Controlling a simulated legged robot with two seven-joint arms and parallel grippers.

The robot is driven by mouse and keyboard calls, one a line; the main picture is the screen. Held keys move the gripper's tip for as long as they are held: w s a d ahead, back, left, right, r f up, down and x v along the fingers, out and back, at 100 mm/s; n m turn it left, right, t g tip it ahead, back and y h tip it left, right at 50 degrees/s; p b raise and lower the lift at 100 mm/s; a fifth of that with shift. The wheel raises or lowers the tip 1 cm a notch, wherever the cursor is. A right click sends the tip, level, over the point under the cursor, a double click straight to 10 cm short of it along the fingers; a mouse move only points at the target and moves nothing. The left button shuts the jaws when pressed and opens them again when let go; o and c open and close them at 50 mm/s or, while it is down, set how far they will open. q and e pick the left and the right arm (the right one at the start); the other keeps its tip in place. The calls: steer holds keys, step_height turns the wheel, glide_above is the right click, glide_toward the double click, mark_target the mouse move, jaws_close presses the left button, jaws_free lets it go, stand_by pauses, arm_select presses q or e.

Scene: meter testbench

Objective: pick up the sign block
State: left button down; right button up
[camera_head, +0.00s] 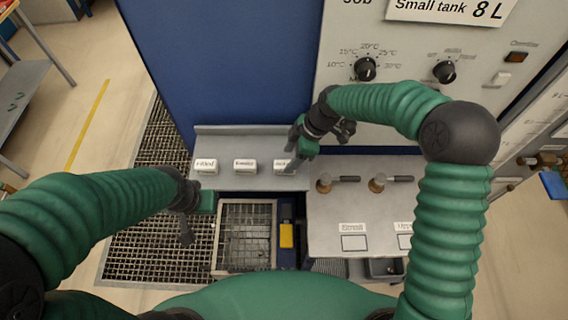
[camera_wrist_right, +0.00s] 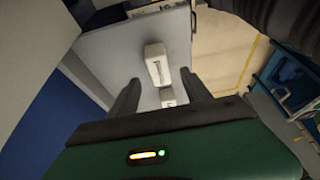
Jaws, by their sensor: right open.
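Three small white sign blocks stand in a row on the grey ledge (camera_head: 235,181): a left one (camera_head: 205,166), a middle one (camera_head: 245,166) and a right one (camera_head: 283,168). My right gripper (camera_head: 300,150) is at the right block and partly covers it. In the right wrist view, its two dark fingers (camera_wrist_right: 160,88) are spread. One white block (camera_wrist_right: 158,64) shows ahead between them, with another (camera_wrist_right: 168,97) lower down. Nothing is clearly gripped. My left gripper (camera_head: 190,225) hangs left of the metal basket, away from the blocks; its finger gap is unclear.
A blue panel (camera_head: 230,70) and a control panel with knobs (camera_head: 366,69) rise behind the ledge. Two valves (camera_head: 325,184) stand right of the blocks. A metal basket (camera_head: 245,235) and a yellow part (camera_head: 286,236) lie in front, with floor grating (camera_head: 150,240) at left.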

mark_target(286, 164)
steer(key=p+x, duration=0.2)
steer(key=x, duration=0.2)
steer(key=shift+f, duration=0.55)
steer(key=shift+w+a, duration=0.1)
steer(key=shift+a, duration=0.05)
steer(key=c, duration=0.6)
jaws_close()
